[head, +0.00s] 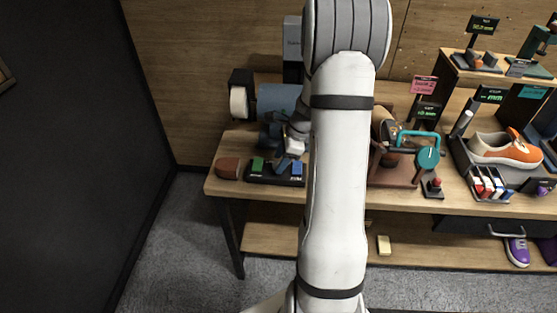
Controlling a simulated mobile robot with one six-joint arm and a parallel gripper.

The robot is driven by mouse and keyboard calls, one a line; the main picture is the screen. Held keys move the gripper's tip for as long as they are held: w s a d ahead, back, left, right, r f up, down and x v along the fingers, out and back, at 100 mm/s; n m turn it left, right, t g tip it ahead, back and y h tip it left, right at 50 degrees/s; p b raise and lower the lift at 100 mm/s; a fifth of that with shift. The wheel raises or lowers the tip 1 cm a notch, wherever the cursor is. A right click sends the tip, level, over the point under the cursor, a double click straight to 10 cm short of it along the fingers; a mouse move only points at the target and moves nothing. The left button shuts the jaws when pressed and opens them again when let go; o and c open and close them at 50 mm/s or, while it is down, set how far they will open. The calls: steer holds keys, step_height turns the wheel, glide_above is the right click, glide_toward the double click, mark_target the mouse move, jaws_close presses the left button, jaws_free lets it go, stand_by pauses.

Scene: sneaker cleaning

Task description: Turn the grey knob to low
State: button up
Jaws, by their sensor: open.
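I cannot make out the grey knob; my own arm covers the middle of the workbench and may hide it. My gripper (284,161) is small in view, just left of the arm, pointing down. It is open and no object shows in it. It is over or close to a black control base (270,178) with a green block (257,164) and a blue block (297,168) on it. Whether the gripper touches the base I cannot tell. A machine with a blue-grey drum (277,99) and a white wheel (238,102) stands behind it.
A brown brush-like block (228,168) sits left of the base on the workbench (229,143). Right of the arm are a teal-handled clamp device (418,137), a red button (435,184) and an orange sneaker (506,149) in a tray. A pale block (384,245) lies on the lower shelf.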

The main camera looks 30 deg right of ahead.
steer(key=shift+a+f, duration=0.15)
steer(key=shift+f, duration=0.2)
steer(key=shift+c, duration=0.5)
